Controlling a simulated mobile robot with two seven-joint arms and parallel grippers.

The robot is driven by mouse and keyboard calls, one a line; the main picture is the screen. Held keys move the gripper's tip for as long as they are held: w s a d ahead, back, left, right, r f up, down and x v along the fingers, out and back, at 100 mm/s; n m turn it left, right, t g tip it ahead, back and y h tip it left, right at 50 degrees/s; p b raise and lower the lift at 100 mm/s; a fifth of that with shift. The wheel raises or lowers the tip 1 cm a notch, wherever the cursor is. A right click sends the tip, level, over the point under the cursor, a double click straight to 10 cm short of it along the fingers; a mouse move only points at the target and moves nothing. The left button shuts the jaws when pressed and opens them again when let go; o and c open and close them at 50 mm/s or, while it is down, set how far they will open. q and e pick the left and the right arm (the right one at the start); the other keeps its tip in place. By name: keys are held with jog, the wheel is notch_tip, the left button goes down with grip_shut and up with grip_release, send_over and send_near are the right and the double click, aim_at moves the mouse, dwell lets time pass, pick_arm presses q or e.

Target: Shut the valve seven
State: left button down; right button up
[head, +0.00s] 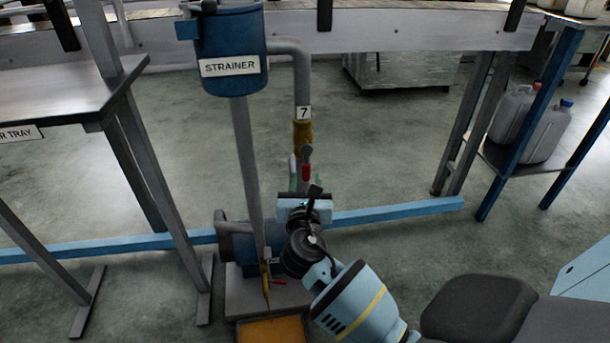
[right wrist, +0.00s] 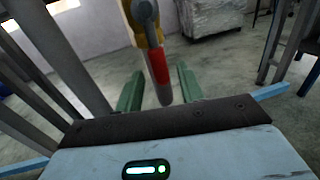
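Valve seven has a yellow body (head: 303,133) under a "7" label (head: 304,113) on a grey vertical pipe. Its lever, with a red grip (head: 306,172), hangs down. In the right wrist view the red grip (right wrist: 158,68) points down between the green fingers, with a visible gap on each side. My right gripper (head: 299,168) is open around the lever and not closed on it. Its fingers also show in the right wrist view (right wrist: 159,84). In the head view its body partly hides the pipe below the lever. My left gripper is not in view.
A blue strainer (head: 231,50) stands left of the valve on its own pipe. A lower valve with a red handle (head: 280,281) sits above an orange-filled tray (head: 272,331). A blue floor beam (head: 400,212) runs behind. A metal table (head: 60,88) stands left.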

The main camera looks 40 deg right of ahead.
aim_at(306, 176)
jog(key=shift+b+x, duration=0.4)
jog(key=shift+x, duration=1.4)
grip_shut()
